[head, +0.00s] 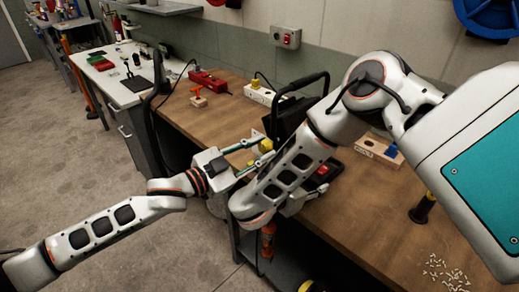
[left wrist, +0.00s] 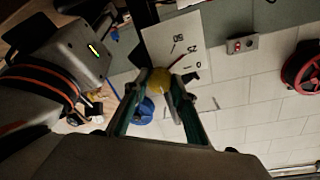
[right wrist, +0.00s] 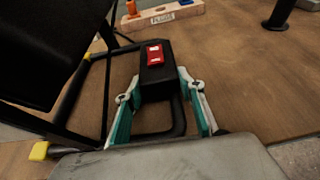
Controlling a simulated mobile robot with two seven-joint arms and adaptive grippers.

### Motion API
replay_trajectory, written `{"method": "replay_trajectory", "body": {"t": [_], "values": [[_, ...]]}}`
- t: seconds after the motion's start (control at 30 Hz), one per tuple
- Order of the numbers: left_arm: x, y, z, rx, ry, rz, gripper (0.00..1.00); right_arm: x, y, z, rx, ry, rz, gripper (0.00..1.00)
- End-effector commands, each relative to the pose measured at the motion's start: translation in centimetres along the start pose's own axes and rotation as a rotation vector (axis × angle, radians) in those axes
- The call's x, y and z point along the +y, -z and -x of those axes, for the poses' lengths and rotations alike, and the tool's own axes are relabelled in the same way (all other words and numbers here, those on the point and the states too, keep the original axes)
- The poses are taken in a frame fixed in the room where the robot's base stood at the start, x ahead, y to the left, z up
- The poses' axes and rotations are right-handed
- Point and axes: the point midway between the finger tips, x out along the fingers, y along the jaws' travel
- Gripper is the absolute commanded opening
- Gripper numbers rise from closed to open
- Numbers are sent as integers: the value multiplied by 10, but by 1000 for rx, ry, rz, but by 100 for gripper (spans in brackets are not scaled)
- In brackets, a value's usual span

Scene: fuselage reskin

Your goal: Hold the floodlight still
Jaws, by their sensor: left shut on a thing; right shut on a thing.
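The floodlight (head: 288,116) is a black lamp on a tubular black frame, standing on the wooden bench. In the left wrist view a yellow knob (left wrist: 158,80) sits in front of a white plate with scale marks (left wrist: 176,45). My left gripper (head: 262,147) is shut on this knob, one green finger on each side. In the right wrist view a black switch box with a red rocker (right wrist: 154,54) is on the floodlight's frame. My right gripper (right wrist: 160,88) is shut on the box. My right arm hides part of the floodlight in the head view.
The wooden bench (head: 225,115) carries a red tool (head: 208,81), a small block with an orange handle (head: 198,96) and a wooden block with a blue part (head: 380,150). Several small white pieces (head: 446,273) lie front right. A grey switch box (head: 286,37) is on the wall.

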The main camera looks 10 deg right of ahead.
Motion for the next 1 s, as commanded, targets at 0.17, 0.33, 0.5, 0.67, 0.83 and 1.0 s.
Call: {"method": "replay_trajectory", "body": {"t": [0.17, 0.33, 0.5, 0.67, 0.83, 1.0], "values": [[0, -1, 0, -6, -1, -59, 4, 0, 0, 0, 0, 1, 0, 0], [0, -1, 0, -7, -1, -82, 4, 0, 0, 0, 0, 1, 0, 0], [0, -1, 0, -7, -1, -86, 4, 0, 0, 0, 0, 1, 0, 0], [0, -1, 0, -7, -1, -86, 4, 0, 0, 0, 0, 2, 0, 0], [0, -1, 0, -7, -1, -85, 42, -1, 0, 0, 0, 2, 0, 0], [0, -1, 0, -6, -1, -84, 42, -1, 0, 0, 0, 2, 0, 0]]}}
